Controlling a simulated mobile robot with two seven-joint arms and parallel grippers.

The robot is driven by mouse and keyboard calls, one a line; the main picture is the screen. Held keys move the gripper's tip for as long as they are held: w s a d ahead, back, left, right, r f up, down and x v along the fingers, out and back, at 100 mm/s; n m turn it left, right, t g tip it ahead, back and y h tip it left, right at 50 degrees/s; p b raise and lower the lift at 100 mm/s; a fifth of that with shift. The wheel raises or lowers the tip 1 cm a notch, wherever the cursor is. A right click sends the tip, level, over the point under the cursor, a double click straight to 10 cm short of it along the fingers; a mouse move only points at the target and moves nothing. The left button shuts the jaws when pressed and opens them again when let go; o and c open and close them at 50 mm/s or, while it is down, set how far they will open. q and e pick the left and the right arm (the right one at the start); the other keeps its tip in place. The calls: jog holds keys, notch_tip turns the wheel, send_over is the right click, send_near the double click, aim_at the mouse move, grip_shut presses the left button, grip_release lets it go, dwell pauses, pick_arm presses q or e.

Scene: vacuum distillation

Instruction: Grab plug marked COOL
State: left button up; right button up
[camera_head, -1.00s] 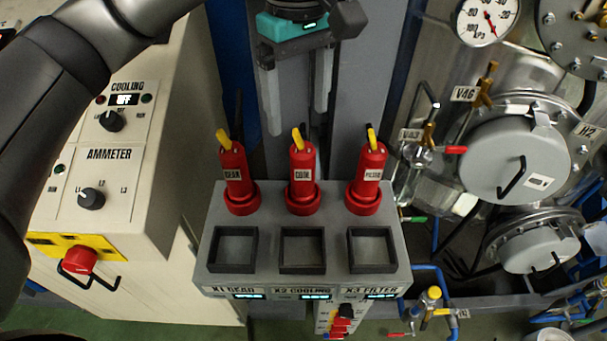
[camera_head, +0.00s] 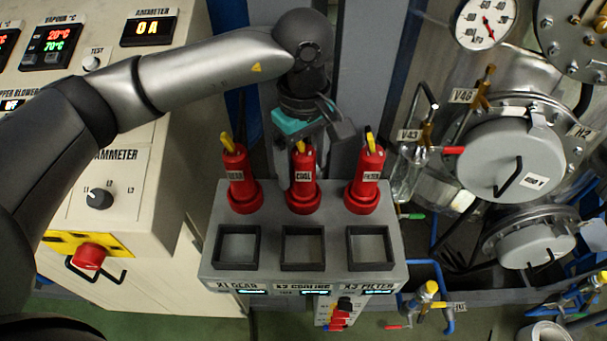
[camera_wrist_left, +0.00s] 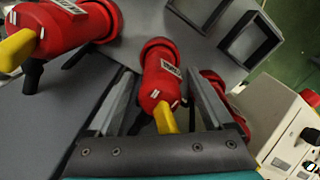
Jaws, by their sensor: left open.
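The red plug marked COOL (camera_head: 303,190), with a yellow tip, stands upright in the middle of a row of three red plugs on a grey box. My left gripper (camera_head: 303,168) is open around the upper part of this plug. In the left wrist view the COOL plug (camera_wrist_left: 160,72) lies between the two open fingers (camera_wrist_left: 160,85), with a gap visible on each side. The left neighbour plug (camera_head: 240,180) and the plug marked FILTER (camera_head: 364,182) stand on either side. My right gripper is not in view.
Empty square sockets (camera_head: 303,262) line the box's front, labelled X1 GEAR, X2 COOLING and X3 FILTER. A control cabinet with an ammeter knob (camera_head: 99,199) stands left. Valves, pipes and a round grey hatch (camera_head: 505,160) crowd the right.

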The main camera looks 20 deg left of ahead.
pick_arm(q)
grip_shut()
dwell(0.6)
